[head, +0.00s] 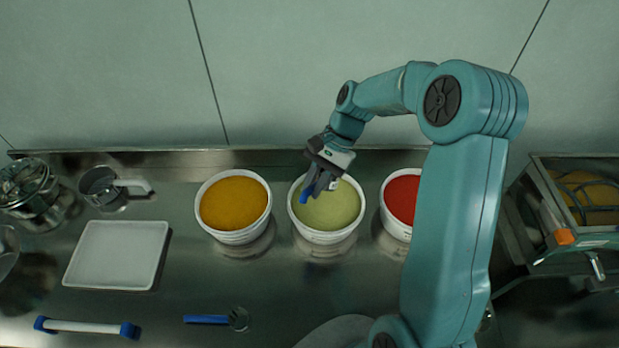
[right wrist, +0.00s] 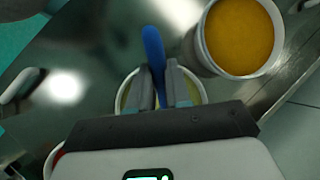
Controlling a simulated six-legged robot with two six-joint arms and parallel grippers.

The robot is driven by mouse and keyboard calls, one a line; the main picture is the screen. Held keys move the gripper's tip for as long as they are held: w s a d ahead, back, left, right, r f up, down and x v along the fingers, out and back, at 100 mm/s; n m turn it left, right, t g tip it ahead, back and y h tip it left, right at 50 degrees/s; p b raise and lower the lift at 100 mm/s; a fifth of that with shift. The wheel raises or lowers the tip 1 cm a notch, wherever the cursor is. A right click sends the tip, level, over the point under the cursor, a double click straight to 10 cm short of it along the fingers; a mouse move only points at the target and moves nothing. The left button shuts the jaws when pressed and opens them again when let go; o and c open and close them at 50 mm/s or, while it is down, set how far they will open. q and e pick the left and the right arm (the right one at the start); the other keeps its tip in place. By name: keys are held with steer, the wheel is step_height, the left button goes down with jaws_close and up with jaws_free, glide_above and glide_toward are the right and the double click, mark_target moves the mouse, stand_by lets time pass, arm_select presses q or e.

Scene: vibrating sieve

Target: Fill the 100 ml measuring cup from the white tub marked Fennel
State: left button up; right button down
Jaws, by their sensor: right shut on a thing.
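A white tub of pale green powder (head: 338,211) stands in the middle of three tubs. Any label on it is not readable, so I cannot tell from writing that it is Fennel. My right gripper (head: 318,185) is over this tub, shut on a blue handle (head: 307,193). The handle also shows between the fingers in the right wrist view (right wrist: 153,50). The cup end of the held thing is hidden, and I cannot tell whether it touches the powder. Another blue-handled tool with a metal end (head: 207,319) lies on the counter. My left gripper is not in view.
A tub of orange powder (head: 234,207) stands left and a tub of red powder (head: 401,204) right. A white tray (head: 117,254), a metal cup (head: 104,188) and a white rod with blue ends (head: 86,327) lie left. A metal-framed machine (head: 568,213) is at right.

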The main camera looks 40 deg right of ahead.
steer(key=d+f+b, duration=0.3)
steer(key=f+b, duration=0.4)
steer(key=f, duration=0.5)
steer(key=shift+w+d+f+b, duration=0.2)
steer(key=shift+w+f+b, duration=0.05)
steer(key=shift+w+b, duration=0.15)
stand_by(0.4)
stand_by(0.3)
stand_by(0.5)
